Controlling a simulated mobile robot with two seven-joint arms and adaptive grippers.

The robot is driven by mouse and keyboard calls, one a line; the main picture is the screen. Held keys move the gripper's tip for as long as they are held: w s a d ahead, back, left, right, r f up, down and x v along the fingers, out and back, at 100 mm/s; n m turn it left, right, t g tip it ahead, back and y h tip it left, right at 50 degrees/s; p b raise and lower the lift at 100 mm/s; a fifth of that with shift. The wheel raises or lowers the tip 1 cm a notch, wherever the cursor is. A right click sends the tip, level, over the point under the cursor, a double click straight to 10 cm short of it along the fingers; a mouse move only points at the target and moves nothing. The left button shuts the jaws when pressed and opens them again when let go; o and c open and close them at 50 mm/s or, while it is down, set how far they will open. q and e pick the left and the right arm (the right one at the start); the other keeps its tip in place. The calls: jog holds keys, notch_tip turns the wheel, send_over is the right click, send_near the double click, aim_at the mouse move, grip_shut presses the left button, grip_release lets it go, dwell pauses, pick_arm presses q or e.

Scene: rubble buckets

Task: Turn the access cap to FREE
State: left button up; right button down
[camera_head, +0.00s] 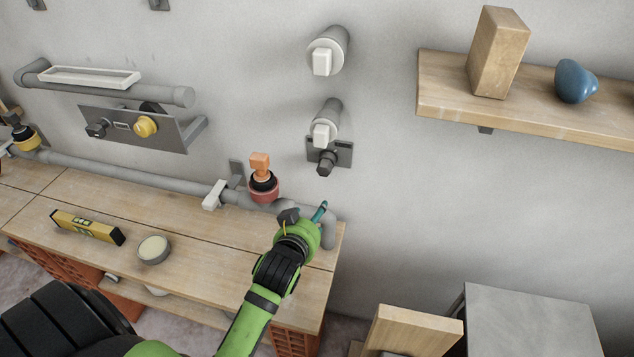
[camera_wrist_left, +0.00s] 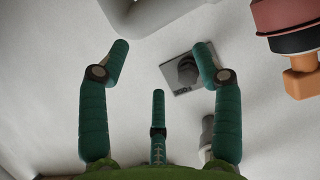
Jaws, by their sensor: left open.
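I cannot read the word FREE anywhere, so which fitting is the access cap is uncertain. A dark knob (camera_head: 326,163) sits on a small grey wall plate (camera_head: 344,150). Just above it a grey pipe stub ends in a pale cap with a square grip (camera_head: 322,134). A similar pale cap (camera_head: 321,62) is higher up. My left gripper (camera_head: 305,212) is open and empty, below the plate and apart from it. In the left wrist view its fingers (camera_wrist_left: 162,62) are spread, and the dark knob (camera_wrist_left: 187,72) shows beyond, close to one fingertip. My right gripper is out of view.
An orange-handled valve (camera_head: 262,180) stands on the pipe left of my left gripper. The bench (camera_head: 190,262) holds a yellow level (camera_head: 87,227) and a round tin (camera_head: 153,250). A shelf (camera_head: 545,110) is at the upper right. The wall right of the plate is clear.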

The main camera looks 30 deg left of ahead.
aim_at(323, 170)
pick_arm(q)
jog(key=w+r+t, duration=0.1)
jog(key=w+a+r+t, duration=0.1)
jog(key=w+r, duration=0.1)
jog(key=w+r+t+y, duration=0.1)
jog(key=w+r, duration=0.1)
jog(key=shift+w+a+r+n, duration=0.1)
jog(key=shift+a+r+n, duration=0.15)
jog(key=shift+n, duration=0.15)
jog(key=shift+w+r, duration=0.2)
jog(key=shift+w, duration=0.1)
jog(key=p+x, duration=0.1)
jog(key=x, duration=0.5)
jog(key=shift+w+a, duration=0.1)
jog(key=shift+w, duration=0.15)
